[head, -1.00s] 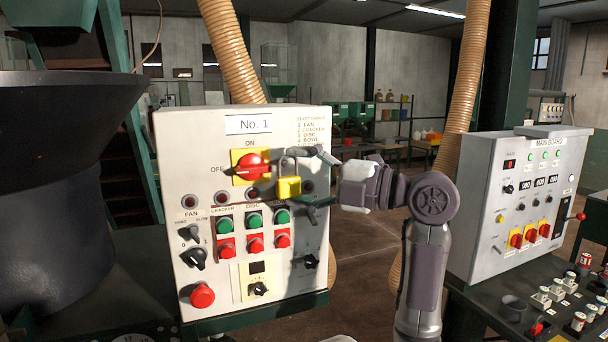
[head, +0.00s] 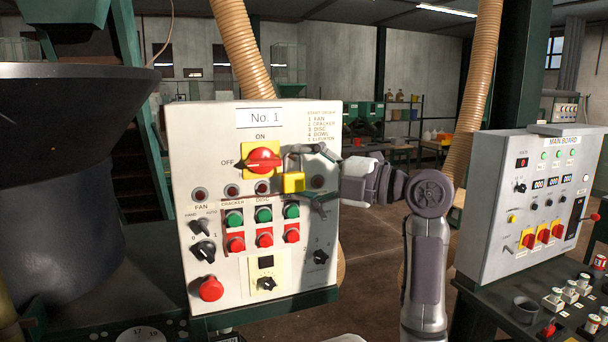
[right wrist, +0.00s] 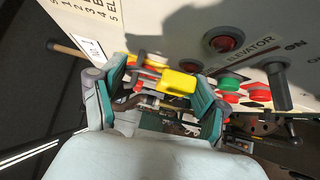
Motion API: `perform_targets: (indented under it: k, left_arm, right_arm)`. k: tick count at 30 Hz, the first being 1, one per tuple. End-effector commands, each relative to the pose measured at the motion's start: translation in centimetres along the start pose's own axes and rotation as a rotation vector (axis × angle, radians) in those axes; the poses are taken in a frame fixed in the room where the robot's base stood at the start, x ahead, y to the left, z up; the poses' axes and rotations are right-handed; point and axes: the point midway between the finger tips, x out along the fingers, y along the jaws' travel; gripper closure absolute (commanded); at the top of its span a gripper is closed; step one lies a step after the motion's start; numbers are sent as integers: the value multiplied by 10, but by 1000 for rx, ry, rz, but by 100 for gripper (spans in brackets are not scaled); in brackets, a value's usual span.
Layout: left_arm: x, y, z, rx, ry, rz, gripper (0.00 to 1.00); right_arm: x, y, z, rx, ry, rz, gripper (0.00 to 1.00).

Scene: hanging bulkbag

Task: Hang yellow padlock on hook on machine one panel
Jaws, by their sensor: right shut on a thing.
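The yellow padlock (head: 292,182) with its grey shackle upward is held in front of the white No. 1 panel (head: 215,135), just right of the red rotary switch (head: 263,160) on its yellow plate. My right gripper (head: 318,176) comes in from the right and is shut on the padlock. In the right wrist view the yellow body (right wrist: 175,82) lies between the fingers (right wrist: 160,77). I cannot make out the hook, nor whether the padlock touches the panel. My left gripper is out of view.
Below the padlock are green and red push buttons (head: 263,228) and black knobs. A red mushroom button (head: 211,288) sits low on the panel. The main board (head: 520,200) stands at the right. A large dark bowl (head: 60,170) is at the left.

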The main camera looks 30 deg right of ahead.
Motion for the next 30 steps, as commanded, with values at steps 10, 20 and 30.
perform_targets:
  k: [10, 20, 30]
  left_arm:
    - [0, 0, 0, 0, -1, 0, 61]
    - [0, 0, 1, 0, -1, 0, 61]
    - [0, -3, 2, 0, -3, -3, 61]
  right_arm:
    - [0, 0, 0, 0, 0, 1, 68]
    - [0, 0, 0, 0, 0, 0, 0]
    - [-7, -1, 1, 0, -2, -1, 0]
